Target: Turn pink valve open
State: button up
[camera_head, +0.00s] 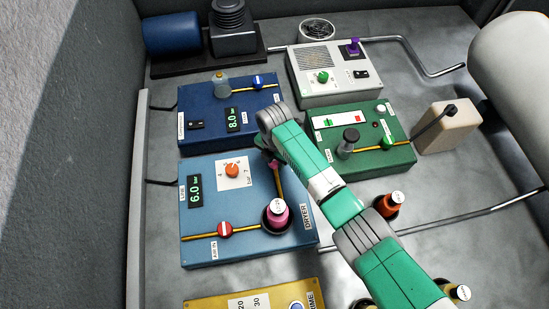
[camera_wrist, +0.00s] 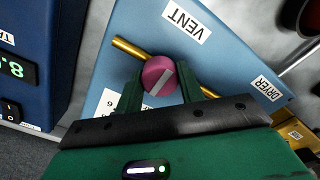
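The pink valve (camera_wrist: 159,75) is a round knob with a pale stripe, on a brass pipe (camera_wrist: 128,48) beside the VENT label. The stripe lies crosswise to the pipe. My gripper (camera_wrist: 160,82) has its two green fingers on either side of the knob, seemingly against its edges. In the head view, only a bit of the pink valve (camera_head: 274,163) shows at the upper right of the light-blue panel (camera_head: 205,252). My arm covers much of the area around it.
A dark-blue panel (camera_head: 190,105) and a green panel (camera_head: 385,160) stand close by.

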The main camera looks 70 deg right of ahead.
jog(key=shift+c, duration=1.3)
jog(key=shift+r+m+p, duration=0.1)
jog(key=shift+m+p, duration=0.25)
jog(key=shift+m, duration=0.05)
jog(key=m+p, duration=0.2)
jog(key=m, duration=0.1)
jog(key=shift+r, duration=0.1)
jog(key=m+p, duration=0.2)
jog(key=m, duration=0.2)
jog(key=m+p, duration=0.1)
jog(key=m, duration=0.4)
jog(key=shift+m, duration=0.4)
jog(key=m, duration=0.4)
jog(key=shift+p, duration=0.3)
jog(key=shift+m, duration=0.3)
